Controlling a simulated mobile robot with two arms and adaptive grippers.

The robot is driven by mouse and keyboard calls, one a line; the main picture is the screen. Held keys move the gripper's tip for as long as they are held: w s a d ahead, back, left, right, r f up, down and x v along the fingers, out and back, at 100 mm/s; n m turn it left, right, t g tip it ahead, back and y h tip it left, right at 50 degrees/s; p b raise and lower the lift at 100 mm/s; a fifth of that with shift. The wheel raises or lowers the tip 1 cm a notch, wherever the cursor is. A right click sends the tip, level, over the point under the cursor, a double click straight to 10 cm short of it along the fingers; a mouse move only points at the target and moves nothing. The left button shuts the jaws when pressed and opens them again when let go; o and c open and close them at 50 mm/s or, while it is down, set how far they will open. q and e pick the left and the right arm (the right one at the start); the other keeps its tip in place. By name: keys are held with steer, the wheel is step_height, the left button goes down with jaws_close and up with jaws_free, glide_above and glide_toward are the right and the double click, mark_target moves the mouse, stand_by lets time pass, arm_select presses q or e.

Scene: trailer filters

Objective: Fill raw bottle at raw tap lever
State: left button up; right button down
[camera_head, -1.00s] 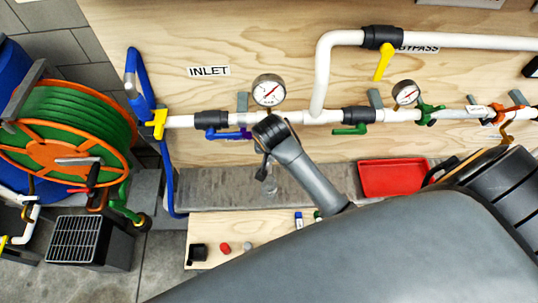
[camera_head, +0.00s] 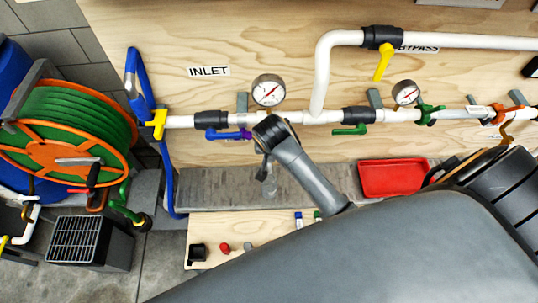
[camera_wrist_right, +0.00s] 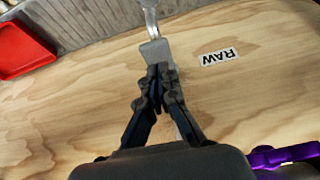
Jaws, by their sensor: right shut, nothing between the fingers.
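My right gripper (camera_wrist_right: 163,75) is shut with nothing between its fingers. In the right wrist view its fingertips are at the near end of the grey raw tap lever (camera_wrist_right: 154,50), by the RAW label (camera_wrist_right: 217,57); I cannot tell whether they touch. The metal spout (camera_wrist_right: 150,22) runs beyond the lever. A clear thing, apparently the raw bottle (camera_wrist_right: 146,3), is cut off at the top edge. In the head view a small clear shape, likely the bottle (camera_head: 270,187), shows below the dark gripper (camera_head: 264,168); its fill level cannot be told. My left gripper is out of view.
White pipes with gauges and coloured valve handles run along the plywood board (camera_head: 210,95). A purple handle (camera_wrist_right: 285,155) is close in the right wrist view. A red tray (camera_head: 393,178) lies at right. A small bench (camera_head: 225,228) below holds small items. A hose reel (camera_head: 70,125) stands left.

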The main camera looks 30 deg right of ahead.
stand_by(0.4)
steer(key=shift+f+b, duration=0.65)
steer(key=shift+f, duration=1)
stand_by(1.9)
step_height(320, 180, up, 3)
steer(key=p, duration=0.3)
steer(key=shift+f, duration=0.15)
steer(key=shift+r+b, duration=0.3)
steer(key=shift+r, duration=2.7)
